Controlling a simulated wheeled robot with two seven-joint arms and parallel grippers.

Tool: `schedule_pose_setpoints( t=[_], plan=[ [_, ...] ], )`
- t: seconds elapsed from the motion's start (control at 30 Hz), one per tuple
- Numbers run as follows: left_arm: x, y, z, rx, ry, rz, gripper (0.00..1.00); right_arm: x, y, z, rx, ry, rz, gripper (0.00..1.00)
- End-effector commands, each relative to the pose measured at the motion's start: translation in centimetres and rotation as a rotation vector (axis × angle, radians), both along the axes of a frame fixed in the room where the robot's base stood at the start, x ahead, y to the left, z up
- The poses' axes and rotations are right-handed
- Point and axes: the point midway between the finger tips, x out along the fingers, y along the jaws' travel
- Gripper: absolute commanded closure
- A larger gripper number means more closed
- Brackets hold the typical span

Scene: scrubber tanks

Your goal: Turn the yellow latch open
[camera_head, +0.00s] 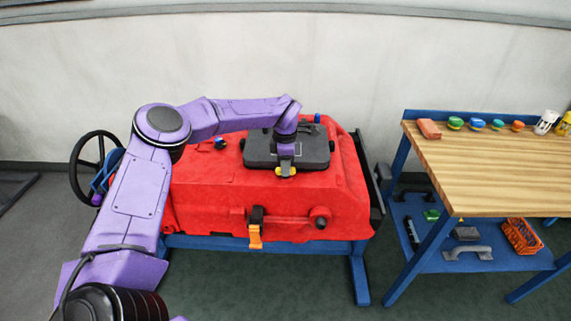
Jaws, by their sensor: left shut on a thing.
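The yellow latch (287,172) sits at the front edge of the dark grey lid (258,155) on top of the red tank (210,190). Only a small part of the latch shows below my gripper. My left gripper (286,164) reaches down from above and is shut on the yellow latch. Its fingers are small in the picture and partly hide the latch. The lid lies flat on the tank. My right gripper is not in view.
An orange-handled lever (255,236) hangs on the tank's front. A black handwheel (95,165) stands left. A wooden-topped workbench (490,165) with several small items stands right. Floor between tank stand and bench is narrow.

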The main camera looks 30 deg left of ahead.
Motion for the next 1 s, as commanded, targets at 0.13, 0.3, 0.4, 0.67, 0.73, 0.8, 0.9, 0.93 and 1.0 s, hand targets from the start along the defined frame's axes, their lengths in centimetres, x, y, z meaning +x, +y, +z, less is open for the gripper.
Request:
schedule_pose_setpoints(
  t=[0.13,0.3,0.4,0.67,0.73,0.8,0.9,0.93,1.0],
  plan=[
    [0.07,0.04,0.14,0.001,-0.003,-0.047,1.0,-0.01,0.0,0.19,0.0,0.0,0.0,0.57],
    [0.08,0.04,0.12,0.001,-0.003,-0.074,1.0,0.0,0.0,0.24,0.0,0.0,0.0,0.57],
    [0.08,0.04,0.11,0.001,-0.004,-0.08,1.0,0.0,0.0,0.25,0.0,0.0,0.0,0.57],
    [0.09,0.04,0.11,0.001,-0.004,-0.082,1.0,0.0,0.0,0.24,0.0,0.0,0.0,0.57],
    [0.09,0.03,0.11,0.001,-0.004,-0.082,1.0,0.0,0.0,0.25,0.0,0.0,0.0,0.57],
    [0.08,0.02,0.1,0.001,-0.004,-0.081,0.54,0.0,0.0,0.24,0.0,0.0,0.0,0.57],
    [0.06,0.02,0.07,0.001,-0.003,-0.08,0.51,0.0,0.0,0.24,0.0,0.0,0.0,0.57],
    [0.05,0.01,0.06,0.0,-0.002,-0.08,0.51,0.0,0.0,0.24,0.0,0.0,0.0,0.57],
    [0.04,0.01,0.05,0.0,-0.002,-0.08,0.51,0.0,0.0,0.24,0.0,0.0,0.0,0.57]
  ],
)
